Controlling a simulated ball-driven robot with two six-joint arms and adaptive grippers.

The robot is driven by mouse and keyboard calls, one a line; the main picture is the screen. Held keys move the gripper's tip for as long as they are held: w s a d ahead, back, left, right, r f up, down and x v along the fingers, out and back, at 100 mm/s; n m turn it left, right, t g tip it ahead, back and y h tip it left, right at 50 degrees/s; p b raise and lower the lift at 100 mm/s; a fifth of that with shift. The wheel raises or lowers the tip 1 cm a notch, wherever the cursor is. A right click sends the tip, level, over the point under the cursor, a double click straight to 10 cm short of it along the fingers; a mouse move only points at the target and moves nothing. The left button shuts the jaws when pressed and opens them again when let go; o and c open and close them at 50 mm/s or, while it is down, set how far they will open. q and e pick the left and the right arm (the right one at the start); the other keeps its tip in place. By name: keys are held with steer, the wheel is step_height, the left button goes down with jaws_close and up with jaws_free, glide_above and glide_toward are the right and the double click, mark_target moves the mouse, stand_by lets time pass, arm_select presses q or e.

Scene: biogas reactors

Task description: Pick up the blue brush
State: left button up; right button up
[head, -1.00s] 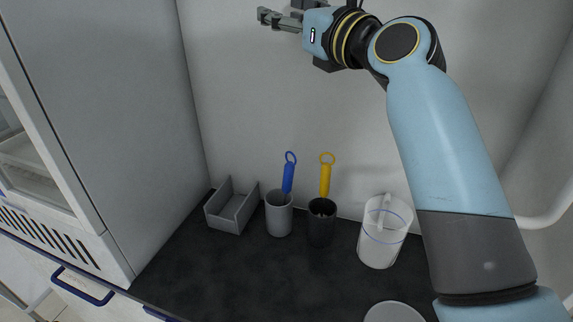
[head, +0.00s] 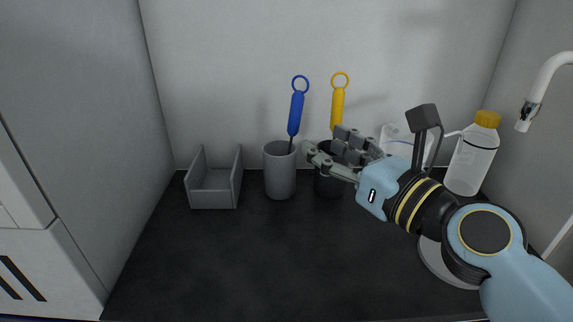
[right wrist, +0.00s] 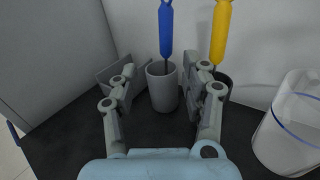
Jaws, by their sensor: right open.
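The blue brush (head: 297,112) stands upright, slightly tilted, in a grey cup (head: 279,172), its ring at the top and its lower end hidden inside the cup. It also shows in the right wrist view (right wrist: 166,30), with the grey cup (right wrist: 162,90) between and beyond my fingers. My right gripper (head: 322,150) is open and empty, to the right of the blue brush and in front of the dark cup (head: 328,184). In the right wrist view my right gripper (right wrist: 168,85) has its fingers spread wide. My left gripper is not in view.
A yellow brush (head: 338,108) stands in the dark cup, close to the right finger. A grey open tray (head: 214,190) is at the left. A clear jug (right wrist: 292,125) and a bottle with a yellow cap (head: 474,160) are at the right. The front counter is clear.

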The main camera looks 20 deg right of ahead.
mark_target(296, 133)
steer(key=w, duration=0.1)
steer(key=w+a+f, duration=0.1)
steer(key=w, duration=0.2)
steer(key=shift+w+a+f, duration=0.2)
steer(key=shift+w, duration=0.7)
steer(key=x, duration=0.4)
steer(key=shift+d+f, duration=0.2)
steer(key=shift+w+a, duration=0.1)
steer(key=shift+w, duration=0.15)
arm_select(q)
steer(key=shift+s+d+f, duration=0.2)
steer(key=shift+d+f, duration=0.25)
arm_select(e)
steer(key=shift+c, duration=0.4)
jaws_close()
